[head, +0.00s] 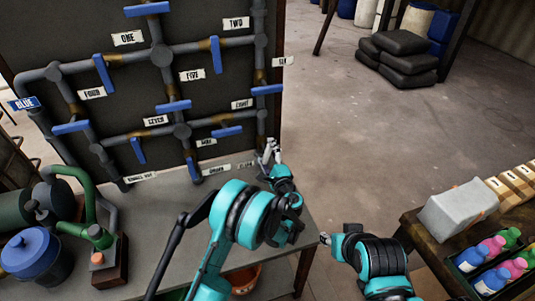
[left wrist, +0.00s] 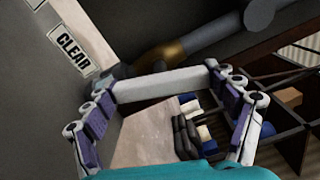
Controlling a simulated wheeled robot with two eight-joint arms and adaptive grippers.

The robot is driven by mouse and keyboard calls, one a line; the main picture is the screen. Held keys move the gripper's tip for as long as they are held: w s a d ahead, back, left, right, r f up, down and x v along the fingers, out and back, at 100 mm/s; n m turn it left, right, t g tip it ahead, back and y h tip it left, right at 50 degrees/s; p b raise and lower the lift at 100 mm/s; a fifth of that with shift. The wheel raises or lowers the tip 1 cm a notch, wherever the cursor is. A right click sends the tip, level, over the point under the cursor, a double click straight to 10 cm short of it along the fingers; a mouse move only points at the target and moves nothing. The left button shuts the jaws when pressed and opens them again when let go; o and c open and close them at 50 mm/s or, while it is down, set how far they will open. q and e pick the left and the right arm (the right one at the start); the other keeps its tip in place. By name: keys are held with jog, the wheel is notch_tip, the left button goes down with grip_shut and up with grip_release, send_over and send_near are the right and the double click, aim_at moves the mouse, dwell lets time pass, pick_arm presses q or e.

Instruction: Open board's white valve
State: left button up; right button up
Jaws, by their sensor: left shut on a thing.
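The board (head: 135,85) stands upright at the back left, with grey pipes and several blue valve handles. The white valve handle (left wrist: 165,83) shows in the left wrist view as a pale bar, below a pipe with a brass collar (left wrist: 160,56). My left gripper (head: 269,154) is at the board's lower right edge. In the left wrist view its purple-padded fingers (left wrist: 166,90) are at the two ends of the white bar, shut on it. In the head view the gripper mostly hides the handle. A small tip of my right gripper (head: 325,238) shows, its fingers unclear.
A grey table (head: 180,205) runs below the board, with a blue pot (head: 32,255) and green pipework (head: 90,205) at left. A wooden table (head: 430,235) at right holds a grey block (head: 457,207) and coloured bottles. Open floor lies between.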

pick_arm(q)
jog(key=shift+n, duration=1.5)
jog(key=o, duration=1)
jog(key=v, duration=1.2)
